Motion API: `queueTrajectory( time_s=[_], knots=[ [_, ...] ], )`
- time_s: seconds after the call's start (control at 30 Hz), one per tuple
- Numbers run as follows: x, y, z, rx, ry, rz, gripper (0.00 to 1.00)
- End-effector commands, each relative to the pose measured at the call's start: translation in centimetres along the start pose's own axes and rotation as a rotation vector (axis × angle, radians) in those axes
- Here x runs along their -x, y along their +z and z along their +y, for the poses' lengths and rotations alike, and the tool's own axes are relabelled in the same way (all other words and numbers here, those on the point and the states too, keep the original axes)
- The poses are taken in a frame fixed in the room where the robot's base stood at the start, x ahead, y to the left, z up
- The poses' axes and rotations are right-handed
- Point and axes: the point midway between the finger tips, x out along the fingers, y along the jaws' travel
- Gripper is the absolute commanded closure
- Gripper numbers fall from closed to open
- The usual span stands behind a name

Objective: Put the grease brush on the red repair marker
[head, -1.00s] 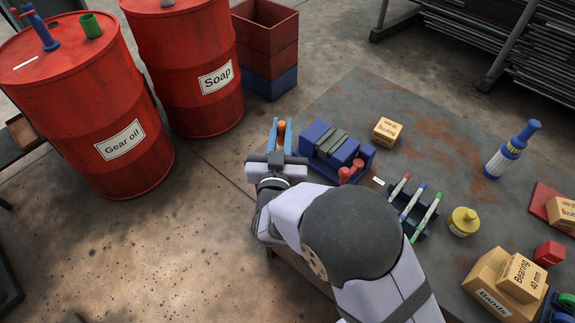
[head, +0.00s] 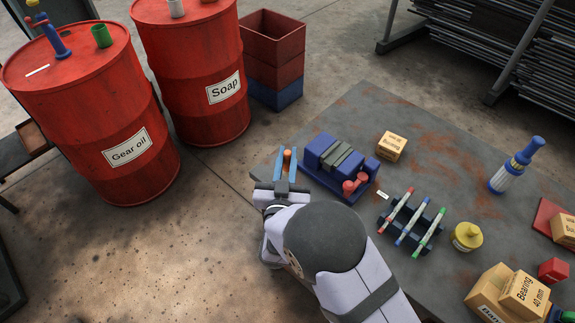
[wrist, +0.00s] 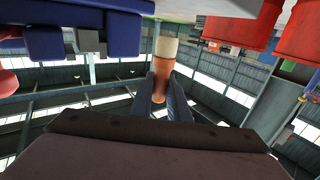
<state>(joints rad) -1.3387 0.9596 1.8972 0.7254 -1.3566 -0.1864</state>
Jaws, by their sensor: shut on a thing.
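My gripper (head: 285,165) is at the left edge of the workbench, just left of the blue vise (head: 338,163). Its blue fingers are shut on an orange-brown handle with a cream end, which looks like the grease brush (wrist: 161,68). In the head view only a small orange tip of the brush (head: 287,155) shows between the fingers. The red repair marker (head: 397,208) looks to be the red-and-white pen at the left of a dark rack (head: 421,240), beside a blue and a green one. It lies right of the vise, apart from my gripper.
A bearing box (head: 391,146) stands behind the vise. A yellow pot (head: 467,236) is right of the rack, with cardboard boxes (head: 490,285) near the front right. Red drums (head: 95,120) stand on the floor at left. The bench's back middle is clear.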

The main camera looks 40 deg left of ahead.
Motion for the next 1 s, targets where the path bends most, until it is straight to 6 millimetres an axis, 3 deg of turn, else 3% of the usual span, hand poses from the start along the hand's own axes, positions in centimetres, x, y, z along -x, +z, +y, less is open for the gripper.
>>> queueTrajectory(
  time_s=[0.33,0.87,0.9,0.97,1.0],
  knots=[
    [0.0,3.3,0.0,0.002,0.0,-0.002,1.0],
    [0.0,4.2,0.0,0.001,0.0,-0.001,1.0],
    [0.0,4.2,0.0,0.001,0.0,-0.001,0.82],
    [0.0,4.1,0.0,0.001,0.0,-0.001,0.68],
    [0.0,4.1,0.0,0.001,0.0,-0.001,0.66]
  ],
)
